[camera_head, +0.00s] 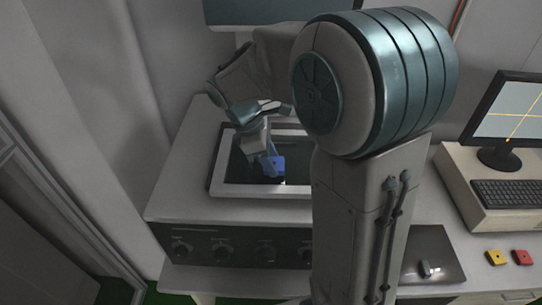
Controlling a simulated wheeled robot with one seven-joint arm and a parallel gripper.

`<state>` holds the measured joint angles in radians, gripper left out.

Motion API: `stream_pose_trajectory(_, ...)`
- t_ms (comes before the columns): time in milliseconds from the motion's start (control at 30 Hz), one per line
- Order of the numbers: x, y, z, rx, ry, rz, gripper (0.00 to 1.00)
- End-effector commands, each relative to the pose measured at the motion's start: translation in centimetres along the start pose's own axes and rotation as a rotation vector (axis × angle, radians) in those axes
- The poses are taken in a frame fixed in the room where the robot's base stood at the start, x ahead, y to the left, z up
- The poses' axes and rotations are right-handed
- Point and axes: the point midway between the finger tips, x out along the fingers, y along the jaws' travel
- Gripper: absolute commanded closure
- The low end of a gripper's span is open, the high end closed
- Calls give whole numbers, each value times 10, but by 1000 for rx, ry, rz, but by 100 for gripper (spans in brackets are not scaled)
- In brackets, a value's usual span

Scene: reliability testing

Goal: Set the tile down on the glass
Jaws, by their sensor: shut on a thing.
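A blue tile (277,164) is at the tip of my gripper (268,158), which is shut on it. My gripper reaches down over the dark glass (235,168), a panel set in a light frame on top of the grey test unit.
The panel's light frame (246,190) rises around the glass. Knobs (182,249) line the unit's front. To the right are a monitor (508,112), a keyboard (508,193), a yellow block (496,257), a red block (522,257) and a dark plate (437,243). A wall is at left.

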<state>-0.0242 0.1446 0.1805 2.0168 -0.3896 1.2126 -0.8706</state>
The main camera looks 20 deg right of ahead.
Motion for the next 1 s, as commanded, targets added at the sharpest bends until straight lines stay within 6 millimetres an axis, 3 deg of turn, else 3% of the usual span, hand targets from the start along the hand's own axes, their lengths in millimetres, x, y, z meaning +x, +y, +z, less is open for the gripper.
stream_pose_trajectory(200,4,0,-2,0,-1,0,78)
stream_pose_trajectory(233,4,0,-2,0,0,0,50)
stream_pose_trajectory(300,3,0,-1,0,0,0,34)
stream_pose_trajectory(633,0,0,0,0,0,1,34)
stream_pose_trajectory(867,-33,1,-1,-1,2,6,34)
stream_pose_trajectory(1000,-41,1,-38,-7,0,1,34)
